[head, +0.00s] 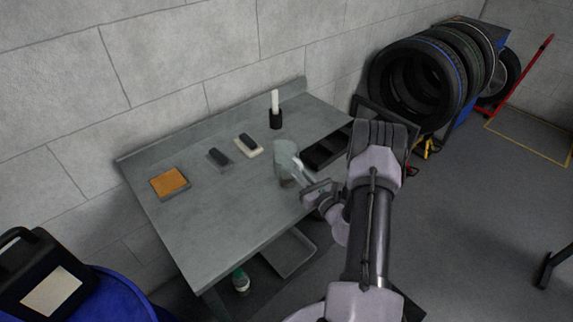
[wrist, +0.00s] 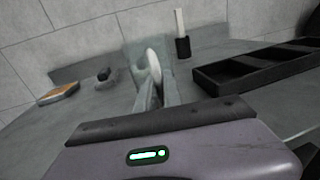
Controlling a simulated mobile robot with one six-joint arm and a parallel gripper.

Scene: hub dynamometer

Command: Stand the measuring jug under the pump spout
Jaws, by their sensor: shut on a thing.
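The measuring jug (head: 285,152) is a clear, pale vessel at the right part of the grey bench. My gripper (head: 299,168) is shut on it from the right side. In the wrist view the see-through jug (wrist: 134,54) shows faintly beyond the fingers (wrist: 158,92), looking roughly upright. I cannot tell whether its base touches the bench top. No pump spout can be made out in either view.
The bench (head: 225,215) also bears an orange-topped block (head: 169,182), two dark-topped blocks, a black holder with a white stick (head: 276,118), and a black compartment tray (head: 322,152). A blue drum (head: 100,300) and a black canister (head: 38,265) stand lower left. Tyres (head: 425,80) are racked behind.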

